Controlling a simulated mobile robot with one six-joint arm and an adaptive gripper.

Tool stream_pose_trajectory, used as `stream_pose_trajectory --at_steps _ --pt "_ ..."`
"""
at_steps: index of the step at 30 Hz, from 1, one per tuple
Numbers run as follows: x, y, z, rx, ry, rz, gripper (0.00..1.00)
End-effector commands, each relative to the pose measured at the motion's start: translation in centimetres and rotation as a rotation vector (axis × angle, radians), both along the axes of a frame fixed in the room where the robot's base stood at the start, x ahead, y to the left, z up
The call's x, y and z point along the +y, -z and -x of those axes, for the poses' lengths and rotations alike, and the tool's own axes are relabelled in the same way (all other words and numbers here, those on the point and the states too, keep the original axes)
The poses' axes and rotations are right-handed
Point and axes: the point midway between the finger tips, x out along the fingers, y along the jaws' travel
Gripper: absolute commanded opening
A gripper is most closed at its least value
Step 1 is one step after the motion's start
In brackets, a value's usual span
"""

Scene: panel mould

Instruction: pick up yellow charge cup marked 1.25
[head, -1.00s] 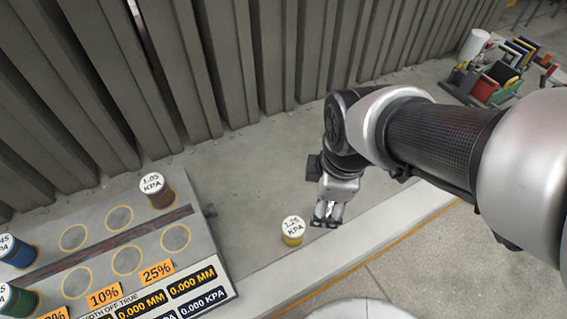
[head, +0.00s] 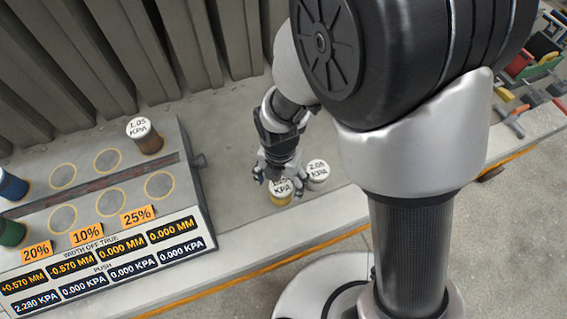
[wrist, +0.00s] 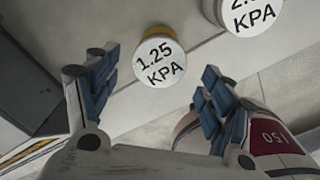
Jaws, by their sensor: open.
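The yellow charge cup with a white lid marked 1.25 KPA (head: 280,189) stands upright on the grey ledge. In the wrist view the cup (wrist: 162,58) shows its lid, with a yellow rim, ahead of the gap between my fingers. My gripper (head: 280,181) is open and empty, with its fingers over and around the cup's lid in the head view, partly hiding it. In the wrist view my gripper (wrist: 158,82) has one blue-padded finger on each side below the cup. I cannot tell whether either finger touches it.
A pale cup marked about 2.05 KPA (head: 317,174) stands close to the right. It also shows in the wrist view (wrist: 250,14). The panel with ringed spots (head: 130,200) lies left, bearing a brown 1.05 cup (head: 145,136). Ribbed grey wall (head: 170,60) stands behind.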

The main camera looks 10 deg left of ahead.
Motion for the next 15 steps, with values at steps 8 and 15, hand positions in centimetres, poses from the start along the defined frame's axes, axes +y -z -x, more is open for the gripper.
stream_pose_trajectory --at_steps 8,15 --pt "0.0 3.0 0.0 0.000 0.001 0.000 0.75" --pt "0.0 5.3 -0.2 0.001 0.002 0.001 0.75"
